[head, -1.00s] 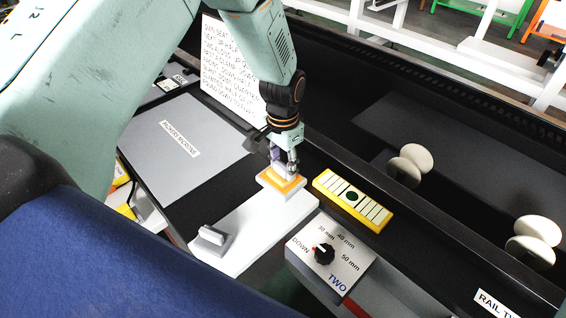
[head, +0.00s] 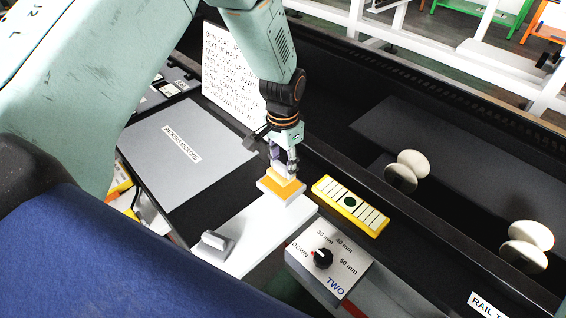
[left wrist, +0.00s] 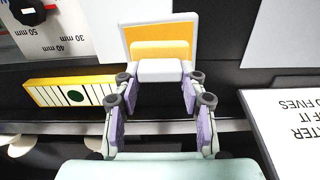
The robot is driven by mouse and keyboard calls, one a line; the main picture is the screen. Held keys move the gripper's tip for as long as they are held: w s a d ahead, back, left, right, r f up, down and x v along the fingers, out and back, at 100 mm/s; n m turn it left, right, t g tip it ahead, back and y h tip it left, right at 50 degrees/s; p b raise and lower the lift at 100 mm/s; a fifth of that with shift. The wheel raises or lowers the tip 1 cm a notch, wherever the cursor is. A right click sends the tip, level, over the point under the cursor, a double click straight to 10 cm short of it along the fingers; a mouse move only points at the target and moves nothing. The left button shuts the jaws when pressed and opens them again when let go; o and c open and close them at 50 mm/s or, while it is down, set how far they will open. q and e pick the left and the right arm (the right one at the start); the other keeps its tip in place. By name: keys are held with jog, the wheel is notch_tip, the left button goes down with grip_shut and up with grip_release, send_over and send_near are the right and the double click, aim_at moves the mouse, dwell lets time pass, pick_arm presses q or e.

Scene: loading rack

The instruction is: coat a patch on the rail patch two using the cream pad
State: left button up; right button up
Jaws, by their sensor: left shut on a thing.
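My left gripper (head: 284,160) is shut on the pad (head: 281,185), which has a pale grip block on top and an orange-yellow layer with a whitish plate. The left wrist view shows the pad (left wrist: 160,38) between the two lilac fingers (left wrist: 153,95). In the head view the pad is at the far end of a white slab (head: 243,232); I cannot tell if they touch. A white block stands at the slab's near end. Two pairs of cream discs (head: 408,172) stand at the right, by a partly cut-off "RAIL" label (head: 487,305). My right gripper is not in view.
A yellow-framed strip gauge (head: 350,205) with a green dot lies right of the pad. A dial panel marked "TWO" (head: 335,285) stands in front of it.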

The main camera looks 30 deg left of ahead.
aim_at(283, 164)
pick_arm(q)
jog(key=shift+r+p, duration=1.3)
jog(key=shift+r, duration=0.3)
jog(key=shift+r+p, duration=0.4)
jog(key=shift+r, duration=0.15)
jog(key=shift+f, duration=0.15)
